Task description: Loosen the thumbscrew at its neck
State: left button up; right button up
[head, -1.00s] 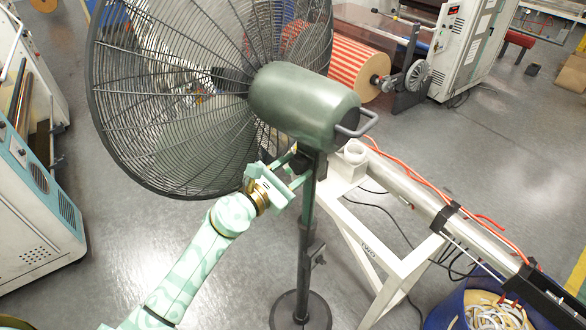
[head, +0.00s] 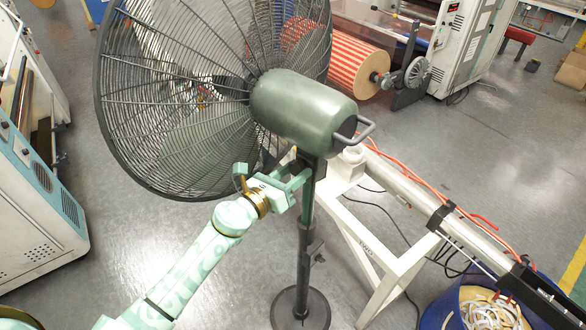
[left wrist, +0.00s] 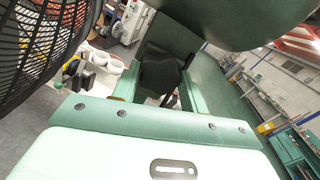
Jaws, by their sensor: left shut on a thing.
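The standing fan has a green motor housing (head: 303,112) and a black wire cage (head: 175,100), on a dark pole (head: 303,240) with a round base. My left gripper (head: 298,174) is at the fan's neck, just under the housing. In the left wrist view, the black thumbscrew (left wrist: 160,75) sits between the two green fingers of my left gripper (left wrist: 158,90), which is shut on it. In the head view the thumbscrew is hidden by the gripper. My right gripper is not in view.
A white frame (head: 385,260) with a long rail and orange hose stands right of the pole. A blue bin (head: 440,310) is at lower right. A machine cabinet (head: 35,215) stands at left. A lower knob (head: 317,250) sticks out of the pole.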

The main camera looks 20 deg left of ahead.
pick_arm(q)
jog(key=n+p, duration=0.1)
jog(key=n, duration=0.4)
jog(key=shift+n+p, duration=0.3)
jog(key=shift+p, duration=0.1)
jog(key=n+p, duration=0.1)
jog(key=n, duration=0.3)
jog(key=shift+n, duration=0.4)
jog(key=o, duration=1)
jog(key=b+v, duration=0.3)
jog(key=v, duration=1.3)
jog(key=shift+s+a, duration=0.15)
